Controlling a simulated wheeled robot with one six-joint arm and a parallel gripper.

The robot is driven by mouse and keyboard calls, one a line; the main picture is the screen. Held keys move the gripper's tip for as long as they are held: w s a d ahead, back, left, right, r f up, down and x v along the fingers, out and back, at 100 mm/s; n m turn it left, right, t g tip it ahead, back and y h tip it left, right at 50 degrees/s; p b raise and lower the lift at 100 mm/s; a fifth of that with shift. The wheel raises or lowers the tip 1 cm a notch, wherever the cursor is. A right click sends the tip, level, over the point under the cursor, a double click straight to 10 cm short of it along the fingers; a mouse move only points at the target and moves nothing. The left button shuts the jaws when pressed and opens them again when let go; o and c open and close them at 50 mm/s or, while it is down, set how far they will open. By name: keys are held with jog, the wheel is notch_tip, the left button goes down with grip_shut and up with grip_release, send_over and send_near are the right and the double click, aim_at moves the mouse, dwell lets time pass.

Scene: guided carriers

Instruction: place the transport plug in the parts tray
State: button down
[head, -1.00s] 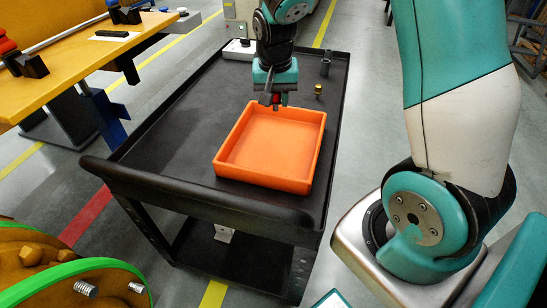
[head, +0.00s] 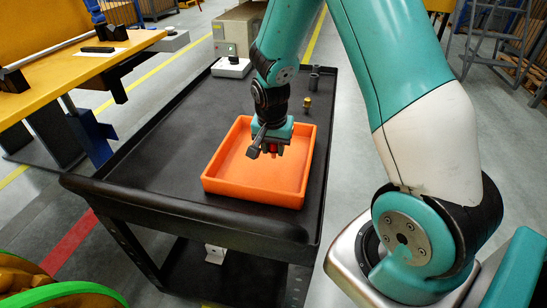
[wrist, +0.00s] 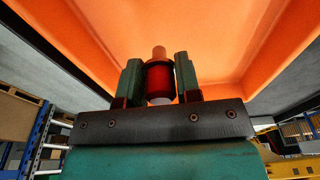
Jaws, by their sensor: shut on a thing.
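The transport plug (wrist: 158,78) is a red cylindrical piece with a narrower tan tip. My gripper (head: 272,151) is shut on it, with one finger on each side in the wrist view (wrist: 159,80). The parts tray (head: 225,187) is a shallow orange open box on the black cart. My gripper and the plug are over the tray's inside, toward its back half. The tray's inner floor and walls fill the upper part of the wrist view (wrist: 215,40). I cannot tell whether the plug touches the tray floor. The tray looks empty otherwise.
The black cart (head: 165,160) has a raised rim. A small brass piece (head: 307,103) and a dark cylinder (head: 314,75) stand behind the tray. A yellow workbench (head: 85,62) stands left.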

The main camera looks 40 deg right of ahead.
aim_at(273, 151)
jog(key=shift+f, duration=2)
jog(key=shift+f, duration=0.15)
jog(key=c, duration=0.8)
grip_release()
notch_tip(273, 151, up, 12)
jog(key=s+a, duration=0.1)
jog(key=a, duration=0.1)
jog(key=s+a+r+n+y, duration=0.2)
jog(key=s+a+r+n, duration=0.4)
jog(key=s+a+n, duration=0.2)
jog(key=s+a+r+n+g+y, duration=0.1)
jog(key=s+a+r+n+y, duration=0.2)
jog(key=s+a+r+n, duration=0.3)
jog(key=s+a+n, duration=0.3)
jog(key=s+a, duration=0.3)
jog(key=shift+s+n+y, duration=0.2)
jog(key=shift+n+y, duration=0.1)
